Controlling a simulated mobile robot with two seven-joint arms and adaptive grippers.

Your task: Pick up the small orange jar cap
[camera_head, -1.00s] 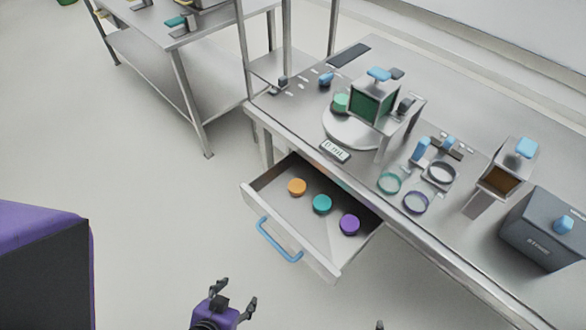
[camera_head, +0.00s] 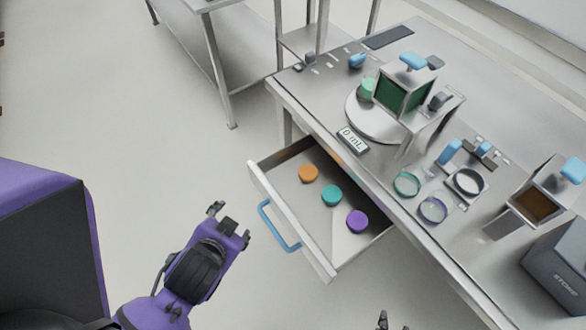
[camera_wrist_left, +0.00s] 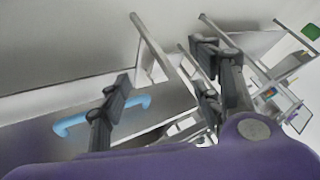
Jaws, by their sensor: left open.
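The small orange jar cap (camera_head: 308,172) lies in the open drawer (camera_head: 291,205), toward its back left corner in the head view. My left gripper (camera_head: 231,222) is open and empty, outside the drawer and left of its blue handle (camera_head: 270,226). A clear gap separates it from the cap. In the left wrist view the two fingers (camera_wrist_left: 165,88) stand apart, with the blue handle (camera_wrist_left: 95,118) beside the left finger; I cannot make out the cap there. Only the dark tips of my right gripper (camera_head: 392,322) show at the bottom edge.
A teal cap (camera_head: 331,195) and a purple cap (camera_head: 357,221) lie in the same drawer, in a row with the orange one. The bench (camera_head: 318,113) above holds a balance, dishes and a grey box (camera_head: 560,265). Floor left of the drawer is clear.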

